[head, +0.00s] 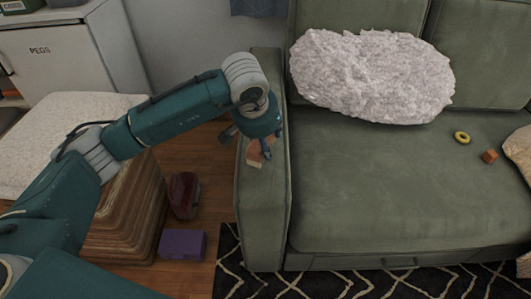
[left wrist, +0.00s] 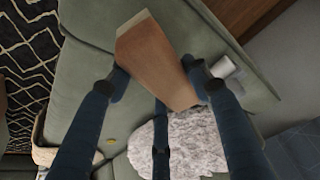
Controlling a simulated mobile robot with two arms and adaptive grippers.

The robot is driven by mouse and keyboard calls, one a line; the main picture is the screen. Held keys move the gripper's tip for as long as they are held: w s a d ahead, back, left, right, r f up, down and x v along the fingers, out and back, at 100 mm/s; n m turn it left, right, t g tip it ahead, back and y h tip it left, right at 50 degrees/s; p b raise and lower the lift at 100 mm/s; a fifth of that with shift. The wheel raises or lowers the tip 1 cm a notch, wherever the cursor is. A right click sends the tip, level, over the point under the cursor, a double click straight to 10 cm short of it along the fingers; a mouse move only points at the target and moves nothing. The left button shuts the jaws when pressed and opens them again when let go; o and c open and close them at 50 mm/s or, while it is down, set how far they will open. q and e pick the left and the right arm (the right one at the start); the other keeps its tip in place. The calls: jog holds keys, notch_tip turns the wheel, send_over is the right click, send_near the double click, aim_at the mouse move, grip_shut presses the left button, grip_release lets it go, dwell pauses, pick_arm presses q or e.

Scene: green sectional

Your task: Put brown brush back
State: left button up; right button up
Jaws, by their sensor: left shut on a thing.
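My left gripper (head: 258,148) is at the green sofa's left armrest (head: 262,215), pointing down. It is shut on a brown, block-shaped thing, taken as the brown brush (head: 254,154); no bristles show. In the left wrist view the brush (left wrist: 152,60) is a long, tapered brown block between my fingers, with a paler end face. From the head view I cannot tell whether it touches the armrest. My right gripper is in neither view.
A fluffy pale pillow (head: 372,76), a yellow ring (head: 462,137) and a small brown cube (head: 489,156) are on the sofa. A purple box (head: 182,244) and a dark red object (head: 184,195) stand on the floor beside a striped stand (head: 130,215). A cabinet marked PEGS (head: 50,65) is behind.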

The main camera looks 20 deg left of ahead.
pick_arm(q)
notch_tip(320, 180, down, 5)
jog(key=shift+r, duration=0.2)
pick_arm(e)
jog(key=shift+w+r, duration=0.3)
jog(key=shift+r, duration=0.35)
pick_arm(q)
jog(key=shift+f+b, duration=0.1)
jog(key=shift+b, duration=0.2)
jog(key=o, duration=1)
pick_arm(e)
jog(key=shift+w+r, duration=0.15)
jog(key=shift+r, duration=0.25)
